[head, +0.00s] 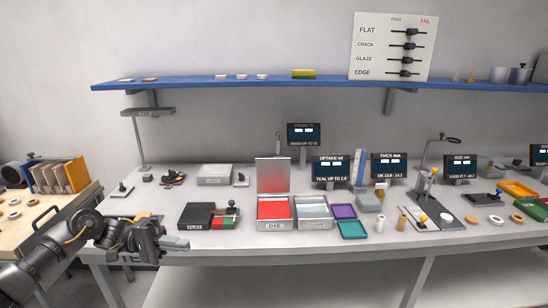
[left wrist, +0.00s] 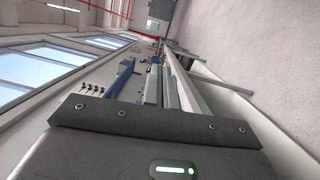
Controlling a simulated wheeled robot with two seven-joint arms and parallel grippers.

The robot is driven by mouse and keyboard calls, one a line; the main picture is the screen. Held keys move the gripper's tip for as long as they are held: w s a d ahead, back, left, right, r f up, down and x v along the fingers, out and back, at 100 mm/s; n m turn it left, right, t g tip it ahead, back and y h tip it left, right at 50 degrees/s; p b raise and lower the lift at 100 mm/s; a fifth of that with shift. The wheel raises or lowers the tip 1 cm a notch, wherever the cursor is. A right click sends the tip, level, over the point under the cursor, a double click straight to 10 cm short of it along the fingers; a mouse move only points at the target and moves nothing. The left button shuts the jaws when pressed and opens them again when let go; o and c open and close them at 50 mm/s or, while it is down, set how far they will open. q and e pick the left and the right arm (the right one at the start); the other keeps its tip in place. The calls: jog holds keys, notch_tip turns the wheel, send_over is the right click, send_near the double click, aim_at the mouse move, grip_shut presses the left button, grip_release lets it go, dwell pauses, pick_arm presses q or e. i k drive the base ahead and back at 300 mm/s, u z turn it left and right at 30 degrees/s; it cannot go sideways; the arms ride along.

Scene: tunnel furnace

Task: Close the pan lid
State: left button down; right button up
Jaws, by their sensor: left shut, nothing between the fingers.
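The pan marked DYE (head: 275,224) stands near the front middle of the table in the head view, with red inside. Its flat grey lid (head: 272,174) stands upright and open at the pan's back edge. A pan marked CLEAR (head: 313,224) stands just right of it, with no lid showing. My left gripper (head: 184,244) is shut and empty at the table's front edge, left of the DYE pan and well apart from it. The pan cannot be made out in the tilted left wrist view. My right gripper does not show.
A black box (head: 197,216) with coloured blocks lies between my left gripper and the DYE pan. Purple (head: 344,211) and teal (head: 353,230) trays lie right of the pans. Display screens (head: 330,170) stand behind. A blue shelf (head: 200,84) runs above.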

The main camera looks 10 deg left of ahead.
aim_at(272, 175)
jog(key=u, duration=0.05)
jog(key=i, duration=1.7)
